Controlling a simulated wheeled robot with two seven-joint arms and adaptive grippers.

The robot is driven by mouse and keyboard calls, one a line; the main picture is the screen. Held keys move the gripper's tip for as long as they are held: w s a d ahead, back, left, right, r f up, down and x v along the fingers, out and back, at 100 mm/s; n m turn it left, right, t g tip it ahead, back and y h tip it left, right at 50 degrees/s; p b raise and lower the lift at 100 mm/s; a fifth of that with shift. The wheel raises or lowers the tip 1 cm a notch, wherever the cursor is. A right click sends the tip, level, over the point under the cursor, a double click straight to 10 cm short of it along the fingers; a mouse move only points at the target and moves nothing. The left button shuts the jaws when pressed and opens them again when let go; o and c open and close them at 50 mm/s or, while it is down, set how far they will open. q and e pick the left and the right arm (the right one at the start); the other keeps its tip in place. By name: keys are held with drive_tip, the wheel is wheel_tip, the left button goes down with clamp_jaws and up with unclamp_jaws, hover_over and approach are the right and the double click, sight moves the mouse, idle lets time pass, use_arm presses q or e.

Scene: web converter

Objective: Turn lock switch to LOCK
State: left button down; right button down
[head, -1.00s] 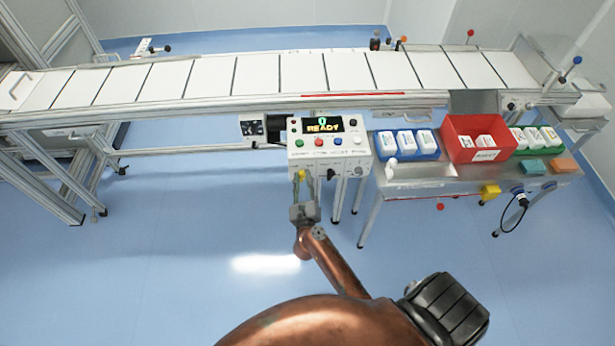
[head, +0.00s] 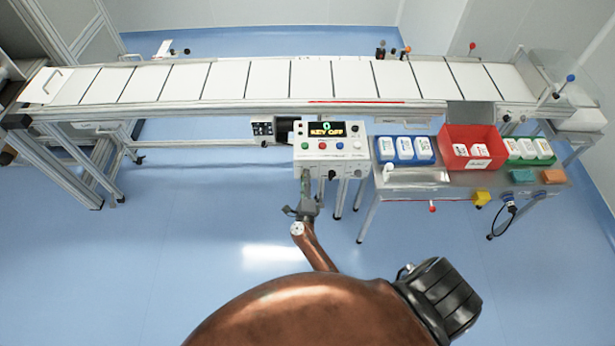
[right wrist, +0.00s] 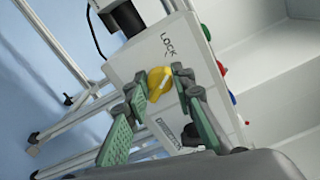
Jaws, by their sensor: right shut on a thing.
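The control box (head: 331,154) stands below the conveyor, and its display (head: 327,129) reads "0" and "KEY OFF". In the right wrist view the yellow lock switch (right wrist: 159,80) sits on the box's panel (right wrist: 141,64), just below the printed word LOCK. My right gripper (right wrist: 160,90) has its green fingers on both sides of the yellow switch and is shut on it. In the head view my right gripper (head: 306,187) is at the lower left of the box's front and hides the switch. My left gripper is not in view.
The conveyor (head: 270,80) runs behind the box. A steel side table (head: 455,183) to the right carries a blue tray (head: 405,147), a red bin (head: 470,140) and a green tray (head: 528,149). A black knob (head: 332,175) is on the box's lower right. The floor is clear in front.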

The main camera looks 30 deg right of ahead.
drive_tip(key=shift+s+f+n+p, duration=0.1)
drive_tip(key=shift+n+p, duration=0.25)
drive_tip(key=shift+n, duration=0.3)
drive_tip(key=shift+s+f+n+p, duration=0.1)
drive_tip(key=shift+n+p, duration=0.2)
drive_tip(key=shift+n, duration=0.35)
drive_tip(key=shift+d+f+n, duration=0.1)
drive_tip(key=shift+n, duration=0.2)
drive_tip(key=c, duration=1.7)
unclamp_jaws()
drive_tip(key=shift+w, duration=0.1)
drive_tip(key=shift+o, duration=0.2)
